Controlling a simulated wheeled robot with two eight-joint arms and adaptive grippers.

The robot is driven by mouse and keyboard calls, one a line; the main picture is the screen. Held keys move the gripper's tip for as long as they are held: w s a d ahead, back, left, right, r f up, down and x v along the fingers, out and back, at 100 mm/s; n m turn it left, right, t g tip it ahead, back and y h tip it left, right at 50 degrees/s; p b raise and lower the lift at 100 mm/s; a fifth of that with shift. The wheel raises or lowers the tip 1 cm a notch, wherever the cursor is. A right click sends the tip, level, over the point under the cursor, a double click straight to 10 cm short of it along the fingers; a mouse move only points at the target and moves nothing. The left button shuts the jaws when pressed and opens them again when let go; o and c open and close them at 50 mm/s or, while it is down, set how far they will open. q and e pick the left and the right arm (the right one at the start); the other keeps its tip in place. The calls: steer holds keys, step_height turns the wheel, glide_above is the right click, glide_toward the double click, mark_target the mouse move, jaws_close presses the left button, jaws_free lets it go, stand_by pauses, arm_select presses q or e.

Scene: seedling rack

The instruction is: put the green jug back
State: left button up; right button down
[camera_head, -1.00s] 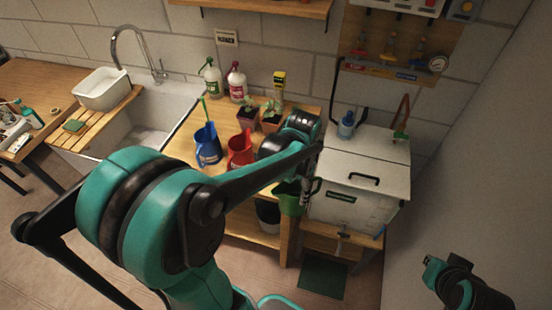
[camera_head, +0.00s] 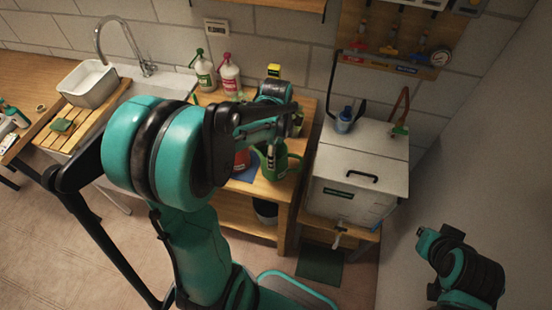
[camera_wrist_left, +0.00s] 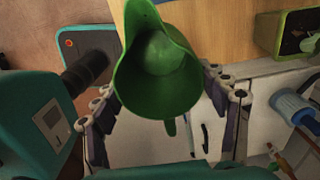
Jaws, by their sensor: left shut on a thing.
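The green jug (camera_head: 281,164) is in my left gripper (camera_head: 268,143), at the right front part of the wooden bench in the head view. In the left wrist view the jug (camera_wrist_left: 158,78) shows its open mouth, with the left gripper's fingers (camera_wrist_left: 168,118) on either side of it. I cannot tell whether its base touches the bench. A red jug (camera_head: 241,160) is mostly hidden behind my left arm. A flat blue patch (camera_head: 247,174) shows on the bench left of the green jug. My right gripper is not seen; only part of my right arm shows at lower right.
The wooden bench (camera_head: 238,188) has two spray bottles (camera_head: 230,74) at the back. A sink (camera_head: 150,85) is at left. My left arm hides much of the bench.

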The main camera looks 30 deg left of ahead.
arm_select(q)
steer(key=shift+w+a+f, duration=0.3)
steer(key=shift+w+f, duration=0.1)
steer(key=shift+w, duration=0.1)
steer(key=shift+w+a+f, duration=0.3)
steer(key=shift+w+f, duration=0.05)
steer(key=shift+w, duration=0.15)
steer(key=shift+f+b, duration=0.75)
steer(key=shift+f, duration=1.25)
steer(key=shift+r, duration=0.1)
steer(key=o, duration=1.5)
steer(key=shift+f, duration=0.2)
steer(key=shift+r, duration=0.1)
